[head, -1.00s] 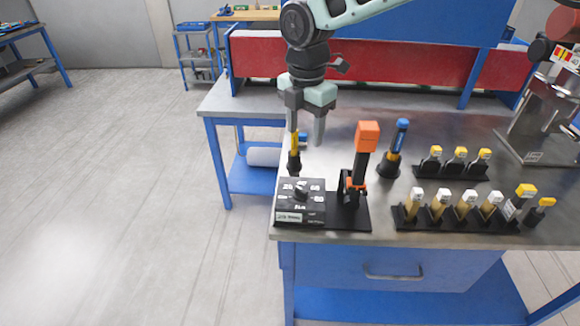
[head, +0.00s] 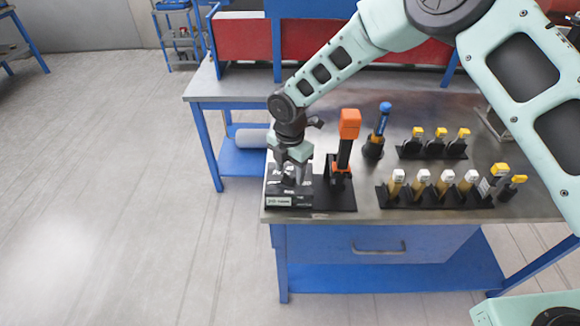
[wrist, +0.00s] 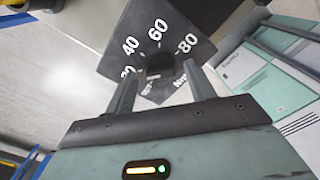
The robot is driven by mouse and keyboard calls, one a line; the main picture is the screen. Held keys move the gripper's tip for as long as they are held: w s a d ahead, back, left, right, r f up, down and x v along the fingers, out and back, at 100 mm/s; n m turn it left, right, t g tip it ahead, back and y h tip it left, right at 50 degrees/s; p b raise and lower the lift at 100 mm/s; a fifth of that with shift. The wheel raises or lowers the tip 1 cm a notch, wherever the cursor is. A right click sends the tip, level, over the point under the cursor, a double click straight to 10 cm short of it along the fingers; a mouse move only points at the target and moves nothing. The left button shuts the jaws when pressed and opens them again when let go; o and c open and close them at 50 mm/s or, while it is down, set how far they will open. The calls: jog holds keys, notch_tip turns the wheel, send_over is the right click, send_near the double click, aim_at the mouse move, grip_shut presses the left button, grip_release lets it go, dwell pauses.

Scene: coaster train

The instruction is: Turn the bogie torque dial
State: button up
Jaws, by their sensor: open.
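The torque dial is a black box (head: 289,201) with a pale label on its front, at the front left corner of the metal bench top. In the wrist view its black face (wrist: 176,27) carries white numbers, with 40, 60 and 80 readable. The round dark knob (wrist: 159,66) sits below the 60, and its pointer setting cannot be read. My gripper (head: 289,180) points down over the box. In the wrist view its open fingers (wrist: 163,72) stand on either side of the knob. Whether they touch it cannot be told. My gripper partly covers the dial in the head view.
Racks of yellow- and white-capped pieces (head: 437,195) are farther right. Floor is clear left of the bench.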

jog(key=shift+f, duration=0.45)
jog(key=shift+c, duration=0.3)
jog(key=c, duration=0.9)
